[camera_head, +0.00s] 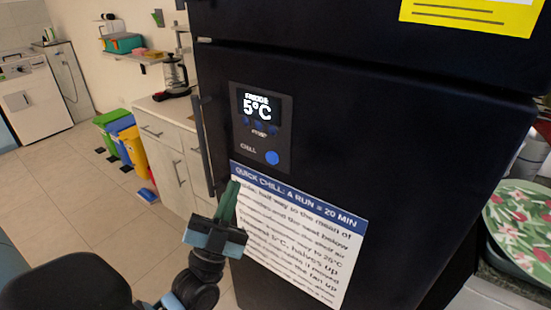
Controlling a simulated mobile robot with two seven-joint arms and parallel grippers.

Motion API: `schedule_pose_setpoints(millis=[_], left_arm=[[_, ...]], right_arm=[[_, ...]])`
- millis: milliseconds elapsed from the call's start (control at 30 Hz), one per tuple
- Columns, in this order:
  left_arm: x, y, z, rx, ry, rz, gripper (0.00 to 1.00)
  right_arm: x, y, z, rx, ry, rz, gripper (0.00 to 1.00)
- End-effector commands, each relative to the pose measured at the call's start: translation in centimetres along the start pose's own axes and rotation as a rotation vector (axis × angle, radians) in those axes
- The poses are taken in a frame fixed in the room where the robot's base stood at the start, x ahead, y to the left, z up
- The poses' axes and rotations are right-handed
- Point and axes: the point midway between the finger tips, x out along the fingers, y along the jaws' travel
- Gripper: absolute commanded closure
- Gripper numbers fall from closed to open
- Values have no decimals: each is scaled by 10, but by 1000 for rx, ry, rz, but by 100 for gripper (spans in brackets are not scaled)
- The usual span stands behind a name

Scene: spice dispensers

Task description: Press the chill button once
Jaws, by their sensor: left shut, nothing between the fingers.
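The chill button (272,158) is a round blue button at the lower right of a dark control panel (262,125) on the black fridge door (390,130). The word "CHILL" stands to its left, and the display above reads "FRIDGE 5°C". My left gripper (231,188) is shut and empty, pointing up. In the picture it is below and left of the button, in front of the left edge of the notice, and apart from the button. My right gripper is not in view.
A white notice (300,240) headed "QUICK CHILL: A RUN = 20 MIN" is on the door below the panel. A vertical handle (203,145) runs along the door's left edge. A cabinet (170,150) and coloured bins (130,148) stand further left. A patterned tray (522,225) is at right.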

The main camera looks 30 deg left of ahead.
Motion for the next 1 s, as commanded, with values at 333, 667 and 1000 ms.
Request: schedule_pose_setpoints(millis=[333, 667, 1000], left_arm=[[6, 5, 5, 0, 1, 0, 100], [32, 26, 26, -1, 0, 1, 100], [56, 42, 42, -1, -1, 1, 100]], right_arm=[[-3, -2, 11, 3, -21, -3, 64], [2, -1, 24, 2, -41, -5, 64], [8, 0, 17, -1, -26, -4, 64]])
